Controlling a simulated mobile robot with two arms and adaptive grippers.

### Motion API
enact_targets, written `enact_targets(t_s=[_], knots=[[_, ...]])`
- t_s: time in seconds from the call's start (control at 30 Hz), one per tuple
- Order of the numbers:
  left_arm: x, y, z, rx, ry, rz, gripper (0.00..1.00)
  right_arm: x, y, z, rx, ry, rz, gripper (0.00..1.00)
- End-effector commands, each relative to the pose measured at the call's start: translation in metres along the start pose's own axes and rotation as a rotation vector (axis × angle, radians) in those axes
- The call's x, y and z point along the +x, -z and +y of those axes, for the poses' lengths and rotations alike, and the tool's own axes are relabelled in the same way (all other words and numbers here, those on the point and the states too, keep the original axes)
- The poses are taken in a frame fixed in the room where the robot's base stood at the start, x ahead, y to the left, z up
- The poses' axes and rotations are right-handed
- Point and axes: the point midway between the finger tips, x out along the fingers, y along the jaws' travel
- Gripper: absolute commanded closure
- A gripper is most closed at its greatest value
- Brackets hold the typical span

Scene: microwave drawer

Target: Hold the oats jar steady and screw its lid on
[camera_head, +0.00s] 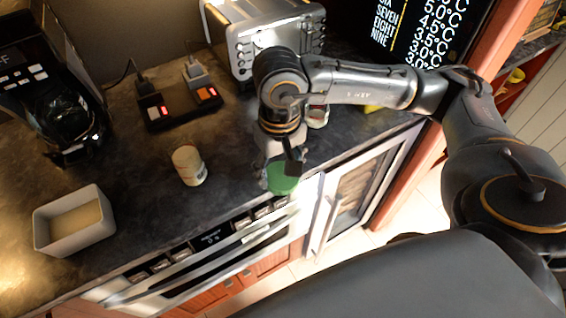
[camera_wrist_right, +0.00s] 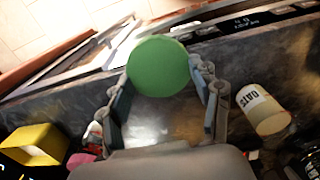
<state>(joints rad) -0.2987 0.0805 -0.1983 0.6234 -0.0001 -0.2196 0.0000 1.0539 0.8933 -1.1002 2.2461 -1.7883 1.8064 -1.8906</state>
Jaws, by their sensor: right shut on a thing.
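The oats jar (camera_head: 189,166), a small pale cylinder, stands on the dark counter left of my right gripper in the head view. In the right wrist view the jar (camera_wrist_right: 265,112) is at the right, with its OATS lettering showing. My right gripper (camera_head: 282,168) is shut on a round green lid (camera_head: 284,180) near the counter's front edge, apart from the jar. In the wrist view the lid (camera_wrist_right: 160,66) sits between the two fingertips. My left gripper is not in view, and nothing holds the jar.
A white square container (camera_head: 75,243) stands at the counter's left. A coffee maker (camera_head: 45,95), a power strip (camera_head: 180,107) and a toaster (camera_head: 265,35) stand farther back. A yellow box (camera_wrist_right: 35,145) is at the wrist view's lower left. The counter between jar and lid is clear.

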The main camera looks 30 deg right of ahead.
Motion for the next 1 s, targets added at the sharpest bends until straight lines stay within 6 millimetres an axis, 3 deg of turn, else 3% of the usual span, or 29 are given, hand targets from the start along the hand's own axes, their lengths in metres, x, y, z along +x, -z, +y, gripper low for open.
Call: enact_targets(t_s=[0.27, 0.47, 0.7, 0.83, 1.0], knots=[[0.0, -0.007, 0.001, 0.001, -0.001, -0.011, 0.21, -0.004, 0.01, -0.007, 0.006, 0.006, -0.001, 0.48], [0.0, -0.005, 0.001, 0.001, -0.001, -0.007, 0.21, -0.027, 0.059, -0.048, 0.038, 0.026, -0.012, 0.48], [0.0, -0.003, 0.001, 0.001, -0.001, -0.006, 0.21, -0.076, 0.117, -0.111, 0.089, 0.018, -0.014, 0.48], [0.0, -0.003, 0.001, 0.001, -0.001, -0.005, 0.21, -0.099, 0.134, -0.134, 0.114, 0.007, -0.007, 0.48], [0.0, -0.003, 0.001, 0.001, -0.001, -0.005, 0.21, -0.113, 0.144, -0.148, 0.133, -0.001, 0.001, 0.48]])
